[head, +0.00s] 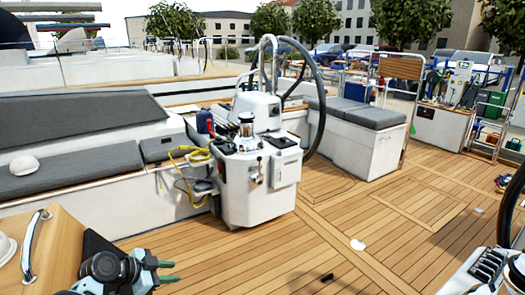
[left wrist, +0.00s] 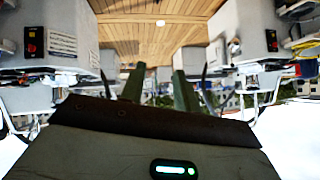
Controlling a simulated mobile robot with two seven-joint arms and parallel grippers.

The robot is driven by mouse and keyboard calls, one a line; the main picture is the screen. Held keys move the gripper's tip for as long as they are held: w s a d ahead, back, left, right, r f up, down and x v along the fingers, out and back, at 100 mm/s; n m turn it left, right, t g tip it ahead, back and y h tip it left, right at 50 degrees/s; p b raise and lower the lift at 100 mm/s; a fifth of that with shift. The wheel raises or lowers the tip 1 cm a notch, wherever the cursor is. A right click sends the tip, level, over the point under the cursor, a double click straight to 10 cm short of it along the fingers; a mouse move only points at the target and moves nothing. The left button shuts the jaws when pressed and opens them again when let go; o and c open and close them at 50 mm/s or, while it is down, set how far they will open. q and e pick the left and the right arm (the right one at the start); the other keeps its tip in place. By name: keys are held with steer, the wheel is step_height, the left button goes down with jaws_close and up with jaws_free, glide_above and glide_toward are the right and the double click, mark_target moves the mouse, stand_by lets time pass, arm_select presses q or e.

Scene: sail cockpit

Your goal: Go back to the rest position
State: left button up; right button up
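My left gripper (head: 166,272) is at the bottom left of the head view, low in front of the wooden deck (head: 330,225). Its two greenish fingers are apart with nothing between them. In the left wrist view its fingers (left wrist: 159,88) also stand apart and empty, and the scene there appears upside down. My right gripper is not in view.
A white steering pedestal (head: 255,185) with a large black wheel (head: 318,90) stands mid-view. A wooden surface with a metal handle (head: 34,243) is beside my left arm. A small black object (head: 327,277) lies on the deck. The middle deck is mostly clear.

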arm_select(q)
steer(key=w+a+r+n+t+y, duration=0.8)
steer(key=a+r+n+t+y, duration=0.15)
steer(key=a, duration=0.35)
steer(key=s+d+f+g+h, duration=0.1)
steer(key=s+d+f+g, duration=0.1)
steer(key=s+d+f, duration=0.5)
steer(key=s+d+f+g+h, duration=0.1)
steer(key=s+d+f+h, duration=0.15)
steer(key=s+f, duration=0.8)
steer(key=s+d+f+g, duration=0.2)
steer(key=s+d+f, duration=0.2)
steer(key=s, duration=0.9)
steer(key=s+d+f+n+g, duration=0.1)
steer(key=s+d+f, duration=0.3)
steer(key=s, duration=0.9)
steer(key=shift+d+f+g, duration=0.25)
steer(key=shift+d+g, duration=0.2)
steer(key=shift+d, duration=0.1)
steer(key=shift+s+a+n, duration=0.15)
steer(key=shift+s+n, duration=0.05)
steer(key=shift+n, duration=0.05)
